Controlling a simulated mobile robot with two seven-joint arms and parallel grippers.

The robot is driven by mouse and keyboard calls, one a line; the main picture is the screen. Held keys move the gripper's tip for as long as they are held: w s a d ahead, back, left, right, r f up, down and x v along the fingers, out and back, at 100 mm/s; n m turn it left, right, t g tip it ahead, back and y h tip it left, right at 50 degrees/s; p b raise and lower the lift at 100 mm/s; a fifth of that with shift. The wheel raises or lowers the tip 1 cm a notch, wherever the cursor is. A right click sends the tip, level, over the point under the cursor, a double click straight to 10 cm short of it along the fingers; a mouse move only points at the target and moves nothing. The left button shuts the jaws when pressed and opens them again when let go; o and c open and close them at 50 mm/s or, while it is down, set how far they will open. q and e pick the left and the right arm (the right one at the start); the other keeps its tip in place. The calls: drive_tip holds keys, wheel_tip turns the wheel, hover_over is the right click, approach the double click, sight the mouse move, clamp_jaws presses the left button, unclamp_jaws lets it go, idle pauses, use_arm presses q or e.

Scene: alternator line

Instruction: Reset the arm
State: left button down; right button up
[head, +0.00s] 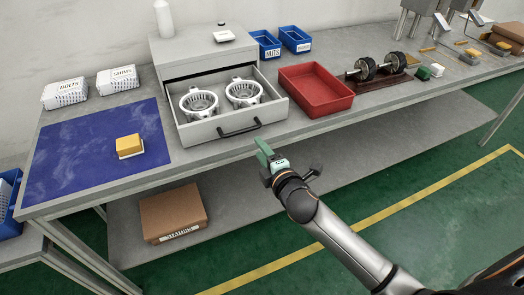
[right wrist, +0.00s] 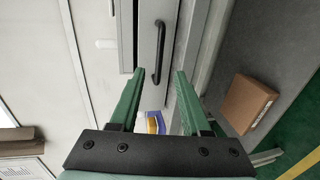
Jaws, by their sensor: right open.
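My right gripper (head: 264,152) is in front of the table edge, just below and right of the open drawer's black handle (head: 240,130). In the right wrist view its two green fingers (right wrist: 157,95) stand apart with nothing between them, and the handle (right wrist: 159,52) shows beyond them. The grey drawer (head: 185,133) is pulled out of its cabinet and holds two silver alternator housings (head: 199,103). The gripper does not touch the handle. My left gripper is not in view.
On the table are a red tray (head: 342,105), two blue bins (head: 266,46), a rotor stand (head: 385,85), white baskets (head: 65,94) and a blue mat (head: 80,165) with a yellow-topped block (head: 129,146). A cardboard box (head: 173,213) sits on the lower shelf. The floor in front is clear.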

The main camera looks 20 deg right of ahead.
drive_tip(key=shift+s, duration=0.1)
idle(0.4)
drive_tip(key=s+a+f+m+g+y, duration=0.1)
drive_tip(key=s+f+m+g, duration=0.2)
drive_tip(key=s+f+m, duration=0.5)
drive_tip(key=s+a+f+m+g, duration=0.2)
drive_tip(key=s+f+m, duration=0.6)
drive_tip(key=s+f, duration=0.4)
drive_tip(key=s+g, duration=0.1)
drive_tip(key=s, duration=0.4)
drive_tip(key=shift+s+y, duration=0.15)
drive_tip(key=shift+y, duration=0.25)
drive_tip(key=shift+f, duration=0.1)
idle(2.1)
